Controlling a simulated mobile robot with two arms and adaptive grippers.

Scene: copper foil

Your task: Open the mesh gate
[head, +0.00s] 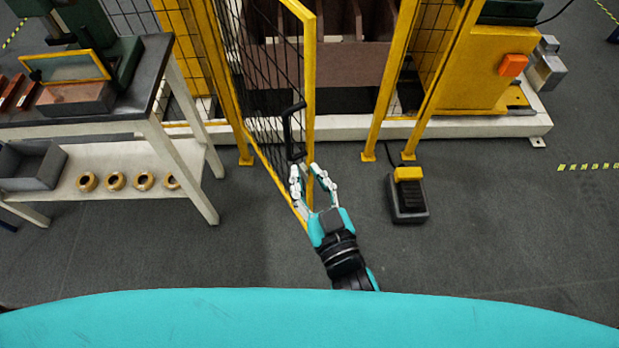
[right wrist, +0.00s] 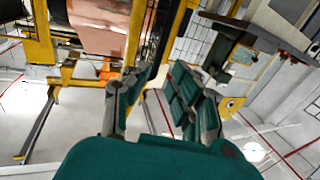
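The mesh gate (head: 309,85) has a yellow frame and dark wire mesh. It stands ajar in the head view, swung toward me from the yellow post on its left. Its black handle (head: 291,130) is upright on the mesh near the free edge. My right gripper (head: 309,170) is just below the handle in the picture. Its fingers are apart, on either side of the gate's free-edge bar in the picture; I cannot tell whether they touch it. The right wrist view shows the fingers (right wrist: 158,85) spread, with nothing clearly held. My left gripper is out of view.
A workbench (head: 150,85) with a lower shelf of several brass rings stands at left. A foot pedal (head: 407,195) lies on the floor right of the gate. A yellow machine (head: 485,70) stands behind on a pale base. The floor at right is clear.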

